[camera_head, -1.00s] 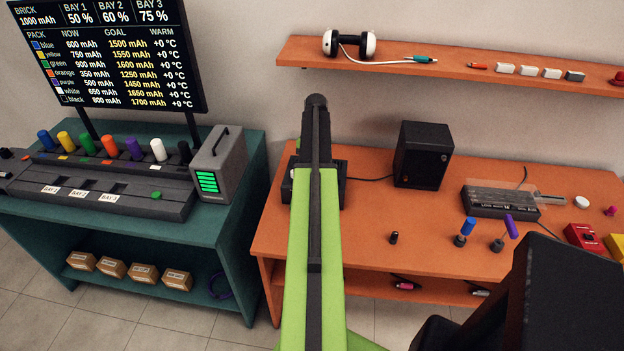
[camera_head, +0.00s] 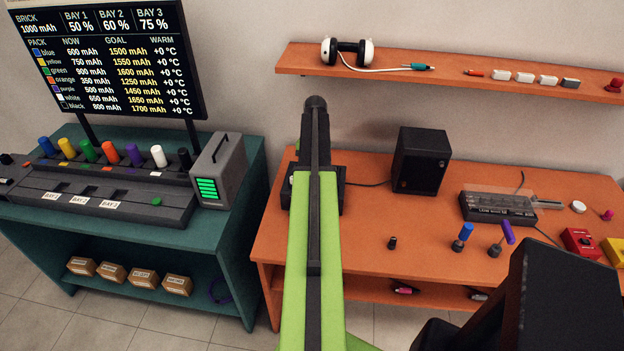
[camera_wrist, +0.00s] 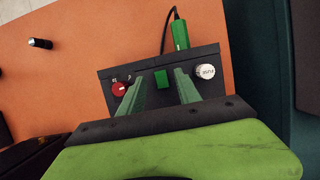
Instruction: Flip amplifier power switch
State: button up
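The amplifier is a dark box (camera_wrist: 212,62) filling the middle of the wrist view. It bears a red knob (camera_wrist: 121,89) on the left, a small green switch (camera_wrist: 161,79) in the middle and a white knob (camera_wrist: 205,71) on the right. A green plug (camera_wrist: 180,36) with a black cable is at its far edge. My gripper (camera_wrist: 158,77) is open and empty, its two fingers apart on either side of the green switch. I cannot tell if they touch the box. In the head view my arm hides most of a dark box (camera_head: 334,196), and the gripper is hidden.
A black speaker (camera_head: 420,160) stands right of my arm on the orange bench (camera_head: 370,270). A teal bench (camera_head: 235,240) stands at left. A shelf (camera_head: 450,70) runs above.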

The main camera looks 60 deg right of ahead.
jog(key=p+v, duration=0.4)
jog(key=v, duration=0.1)
jog(key=shift+d+r, duration=0.15)
jog(key=shift+r, duration=0.25)
